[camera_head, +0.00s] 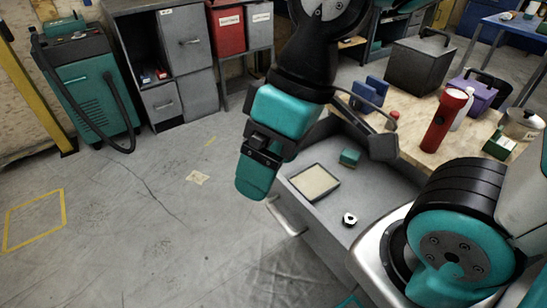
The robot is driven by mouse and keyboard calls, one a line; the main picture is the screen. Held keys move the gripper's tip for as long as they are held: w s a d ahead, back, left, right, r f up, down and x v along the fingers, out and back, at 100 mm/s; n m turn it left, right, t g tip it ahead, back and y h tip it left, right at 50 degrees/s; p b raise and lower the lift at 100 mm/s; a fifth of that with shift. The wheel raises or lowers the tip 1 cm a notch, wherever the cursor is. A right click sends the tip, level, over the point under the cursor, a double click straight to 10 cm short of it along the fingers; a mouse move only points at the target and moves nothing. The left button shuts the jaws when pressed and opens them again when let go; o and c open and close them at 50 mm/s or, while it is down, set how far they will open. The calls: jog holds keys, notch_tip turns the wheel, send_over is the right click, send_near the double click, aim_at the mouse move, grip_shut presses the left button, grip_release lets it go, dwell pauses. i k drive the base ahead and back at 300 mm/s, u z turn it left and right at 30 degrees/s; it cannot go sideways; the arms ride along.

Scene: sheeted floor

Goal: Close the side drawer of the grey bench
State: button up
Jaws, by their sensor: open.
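The grey bench has a wooden top (404,114) and stands at the right of the head view. Its side drawer (325,219) is pulled out toward the lower left, with a pale bar handle (288,217) on its front. In the drawer lie a shallow beige tray (314,182), a small green block (350,157) and a metal nut (349,219). My gripper (387,135) appears open and empty, reaching right from the wrist, above the inner end of the drawer by the bench top. Contact cannot be told. My arm hides part of the drawer and bench.
On the bench top stand a red flashlight (446,120), blue blocks (369,92), a dark box (417,64), a purple case (478,91) and a pot (522,124). Grey cabinets (166,57) and a teal machine (86,88) stand at the back left.

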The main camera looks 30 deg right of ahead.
aim_at(368, 191)
jog(key=u, duration=1.3)
jog(key=k, duration=0.8)
jog(key=z, duration=0.65)
jog(key=i, duration=0.5)
jog(key=u, duration=0.05)
